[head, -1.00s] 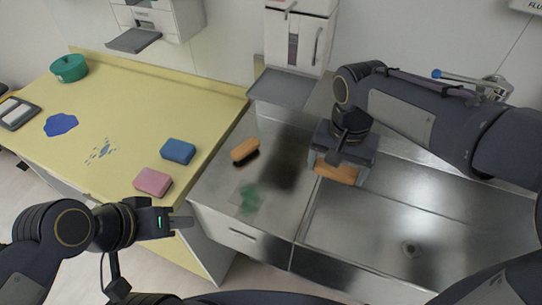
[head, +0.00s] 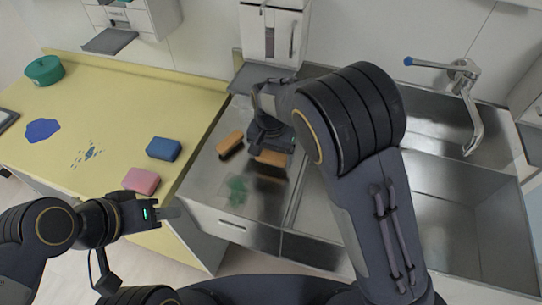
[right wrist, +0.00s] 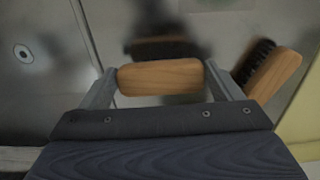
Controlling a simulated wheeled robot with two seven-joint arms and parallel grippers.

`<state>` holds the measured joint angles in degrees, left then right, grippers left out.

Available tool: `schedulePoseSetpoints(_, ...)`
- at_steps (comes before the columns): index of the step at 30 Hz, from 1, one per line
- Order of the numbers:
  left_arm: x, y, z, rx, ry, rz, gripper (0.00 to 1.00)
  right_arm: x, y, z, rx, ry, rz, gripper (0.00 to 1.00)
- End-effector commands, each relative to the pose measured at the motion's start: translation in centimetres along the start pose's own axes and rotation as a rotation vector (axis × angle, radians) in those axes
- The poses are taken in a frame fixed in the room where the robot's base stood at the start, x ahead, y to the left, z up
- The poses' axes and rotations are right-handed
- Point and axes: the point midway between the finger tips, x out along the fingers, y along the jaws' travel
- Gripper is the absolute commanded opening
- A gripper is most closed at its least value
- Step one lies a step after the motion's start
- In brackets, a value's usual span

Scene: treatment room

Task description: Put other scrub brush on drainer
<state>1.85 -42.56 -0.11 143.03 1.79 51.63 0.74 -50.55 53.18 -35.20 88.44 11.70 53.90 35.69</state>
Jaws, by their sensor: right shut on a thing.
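My right gripper (head: 274,144) is shut on a scrub brush (head: 271,158) with a wooden back, also seen between the fingers in the right wrist view (right wrist: 160,77). It holds the brush over the steel drainer (head: 204,178), left of the sink basin; whether the bristles touch the steel cannot be told. Another scrub brush (head: 230,143) lies on the drainer just left of the held one, and its dark bristles show in the right wrist view (right wrist: 273,72). My left gripper (head: 170,212) is in front of the yellow counter, empty; its finger gap is not clear.
A green smear (head: 237,190) marks the drainer's front part. A dispenser (head: 273,30) hangs behind; the tap (head: 470,100) stands right.

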Motion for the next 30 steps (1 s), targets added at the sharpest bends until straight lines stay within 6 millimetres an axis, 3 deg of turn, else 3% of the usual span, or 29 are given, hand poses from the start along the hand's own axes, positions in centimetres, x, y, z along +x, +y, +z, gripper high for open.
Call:
schedulePoseSetpoints(3,-0.2,0.1,-0.1,0.0,0.0,0.0,0.36,1.4,0.1,0.0,0.0,-0.001,0.002,0.63)
schedulePoseSetpoints(14,0.1,-0.1,0.1,0.0,0.0,0.0,0.36,1.9,0.1,0.0,0.0,0.0,0.0,0.63)
schedulePoseSetpoints(15,0.1,0.0,0.0,0.0,0.0,0.0,0.36,1.8,0.1,0.0,0.0,0.0,0.0,0.89)
schedulePoseSetpoints(18,0.0,0.0,0.0,0.0,0.0,0.0,0.36,1.8,0.1,0.0,0.0,0.0,0.0,1.0)
schedulePoseSetpoints(25,-0.1,0.1,-0.1,0.0,0.0,0.0,0.36,1.6,0.1,0.0,0.0,0.001,0.0,1.0)
schedulePoseSetpoints(30,0.1,0.0,0.0,0.0,0.0,0.0,0.36,-0.1,-0.1,-0.1,0.0,0.003,-0.005,1.0)
